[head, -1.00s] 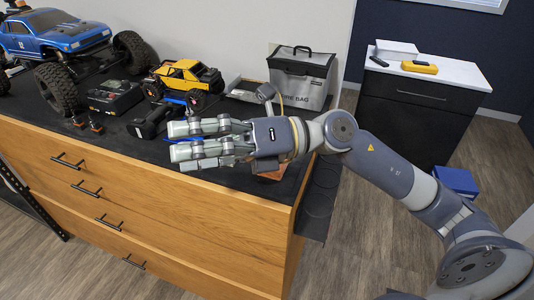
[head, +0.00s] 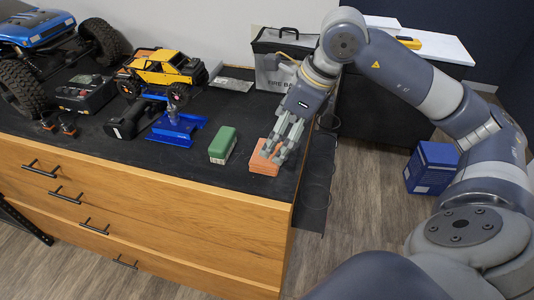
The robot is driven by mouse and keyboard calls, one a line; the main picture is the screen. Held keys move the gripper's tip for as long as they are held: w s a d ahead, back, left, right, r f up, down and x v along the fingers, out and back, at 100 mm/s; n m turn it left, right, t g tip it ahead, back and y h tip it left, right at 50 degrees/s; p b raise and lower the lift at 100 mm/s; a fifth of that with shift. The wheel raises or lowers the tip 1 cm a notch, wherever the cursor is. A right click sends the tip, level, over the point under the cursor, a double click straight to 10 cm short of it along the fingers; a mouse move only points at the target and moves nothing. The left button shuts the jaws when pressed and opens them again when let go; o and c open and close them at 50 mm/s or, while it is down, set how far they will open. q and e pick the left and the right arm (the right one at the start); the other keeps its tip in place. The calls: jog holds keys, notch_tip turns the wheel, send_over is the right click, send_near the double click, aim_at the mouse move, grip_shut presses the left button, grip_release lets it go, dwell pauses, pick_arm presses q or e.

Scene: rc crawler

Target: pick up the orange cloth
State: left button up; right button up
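The orange cloth (head: 259,167) is a small folded stack on the dark mat near the right front corner of the cabinet top. My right gripper (head: 273,156) points down at the cloth's right side, its fingers apart. The fingertips overlap the cloth in the view and hide part of it. I cannot tell whether they touch it. My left gripper is not in view.
A green block (head: 222,146) lies left of the cloth, and a blue stand (head: 176,130) lies farther left. A yellow crawler (head: 163,69), a blue crawler (head: 35,28) and a grey fire bag (head: 272,62) stand behind. The cabinet's right edge is close to the cloth.

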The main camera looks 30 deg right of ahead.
jog(key=shift+x, duration=0.85)
jog(key=x, duration=0.1)
jog(key=p+x, duration=0.1)
jog(key=x, duration=0.1)
jog(key=p+x, duration=0.1)
jog(key=shift+w+d+f, duration=0.25)
jog(key=shift+w, duration=0.05)
jog(key=shift+w+f, duration=0.1)
jog(key=shift+f, duration=0.2)
jog(key=shift+a, duration=0.1)
jog(key=c, duration=1.1)
